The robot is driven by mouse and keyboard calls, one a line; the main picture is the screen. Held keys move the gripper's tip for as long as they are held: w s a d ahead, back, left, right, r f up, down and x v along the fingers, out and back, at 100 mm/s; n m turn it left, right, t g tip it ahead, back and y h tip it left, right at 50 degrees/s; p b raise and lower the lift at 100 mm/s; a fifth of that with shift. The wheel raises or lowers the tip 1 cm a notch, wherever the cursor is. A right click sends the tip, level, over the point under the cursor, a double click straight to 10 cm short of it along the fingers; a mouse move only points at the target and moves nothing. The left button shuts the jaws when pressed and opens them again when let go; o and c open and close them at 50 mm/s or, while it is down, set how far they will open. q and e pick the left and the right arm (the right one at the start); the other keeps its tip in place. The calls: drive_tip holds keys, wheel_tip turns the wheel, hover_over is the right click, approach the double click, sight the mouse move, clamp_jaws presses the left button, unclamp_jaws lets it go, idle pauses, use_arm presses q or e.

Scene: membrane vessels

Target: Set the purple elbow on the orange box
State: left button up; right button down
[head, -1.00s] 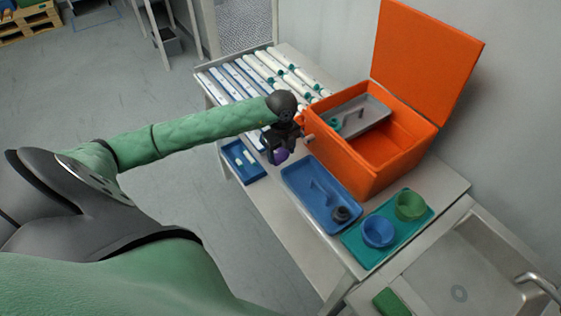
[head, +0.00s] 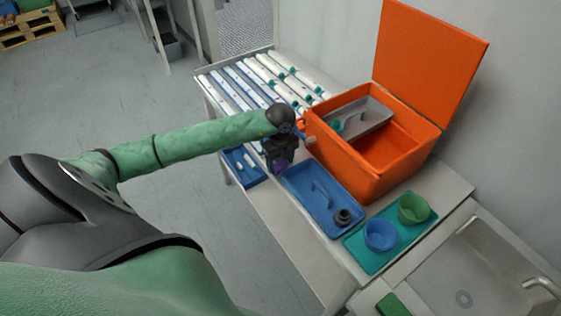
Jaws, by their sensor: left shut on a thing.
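The purple elbow (head: 279,168) is in my left gripper (head: 279,163), mostly hidden by the dark jaws. The gripper is shut on it, at the left end of the blue tray and left of the orange box. I cannot tell how high it is above the table. The orange box (head: 345,160) stands open on the table with its lid (head: 430,60) raised at the back. A grey tray (head: 372,120) with a handle sits in its upper left part. My right gripper is not in view.
A blue tray (head: 305,198) holding a dark ring (head: 343,217) lies before the box. A teal tray (head: 365,262) carries a blue bowl (head: 380,236) and a green bowl (head: 413,209). White tubes (head: 240,85) lie behind. A sink (head: 480,260) is at right.

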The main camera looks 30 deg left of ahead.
sight(281, 161)
use_arm(q)
drive_tip(key=o, duration=1)
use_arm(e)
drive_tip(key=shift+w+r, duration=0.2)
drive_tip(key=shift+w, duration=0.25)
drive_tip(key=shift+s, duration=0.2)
use_arm(q)
drive_tip(key=shift+r, duration=0.45)
wheel_tip(281, 161, up, 3)
drive_tip(key=shift+f+b, duration=0.15)
drive_tip(key=shift+b, duration=0.55)
wheel_tip(281, 161, up, 9)
drive_tip(key=b, duration=0.2)
drive_tip(key=shift+f+b, duration=0.2)
drive_tip(key=shift+b, duration=0.1)
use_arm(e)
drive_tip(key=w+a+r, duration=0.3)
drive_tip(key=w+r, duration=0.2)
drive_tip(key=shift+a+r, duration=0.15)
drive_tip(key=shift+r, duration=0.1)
